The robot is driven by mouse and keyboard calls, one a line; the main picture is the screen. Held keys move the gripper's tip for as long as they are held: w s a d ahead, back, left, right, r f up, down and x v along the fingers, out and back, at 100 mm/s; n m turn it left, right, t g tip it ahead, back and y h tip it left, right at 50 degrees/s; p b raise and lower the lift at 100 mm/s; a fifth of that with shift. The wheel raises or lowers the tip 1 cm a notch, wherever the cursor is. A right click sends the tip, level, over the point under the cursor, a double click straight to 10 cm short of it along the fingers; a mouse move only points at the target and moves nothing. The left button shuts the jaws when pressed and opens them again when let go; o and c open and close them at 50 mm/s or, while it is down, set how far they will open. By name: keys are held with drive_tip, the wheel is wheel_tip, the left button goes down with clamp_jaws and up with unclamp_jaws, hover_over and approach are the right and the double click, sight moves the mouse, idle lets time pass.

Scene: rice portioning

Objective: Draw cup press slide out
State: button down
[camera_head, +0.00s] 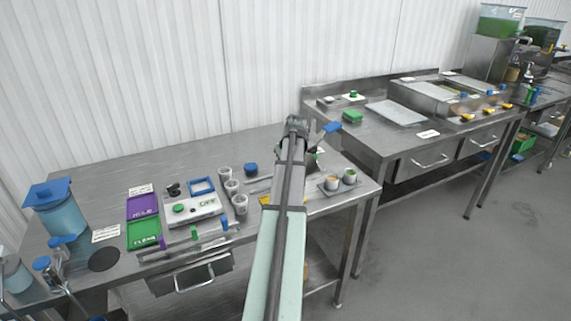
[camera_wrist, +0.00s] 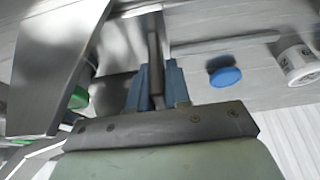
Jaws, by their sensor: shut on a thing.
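My gripper (camera_head: 297,124) is above the right part of the near steel table, at the end of my outstretched arm. In the wrist view, its blue fingers (camera_wrist: 156,88) are shut on a narrow grey upright bar (camera_wrist: 154,52). A large bare metal plate (camera_wrist: 48,62) stands close to the left of the fingers, with a green part (camera_wrist: 79,98) behind it. I cannot tell whether these belong to the cup press, or whether the bar is its slide. My arm hides much of this spot in the head view, where a blue handle (camera_head: 332,127) sticks out to the right.
Several pale cups (camera_head: 232,187) stand in a row left of my arm, near a blue round cap (camera_head: 251,168). A white device with a green button (camera_head: 197,210) is farther left.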

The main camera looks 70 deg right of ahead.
drive_tip(key=shift+w, duration=0.1)
drive_tip(key=w+a, duration=1)
drive_tip(key=shift+a, duration=0.1)
drive_tip(key=shift+w, duration=0.1)
drive_tip(key=c, duration=1.4)
unclamp_jaws()
drive_tip(key=shift+a, duration=0.1)
drive_tip(key=shift+o, duration=1.2)
drive_tip(key=v, duration=1.3)
drive_tip(key=shift+r, duration=0.4)
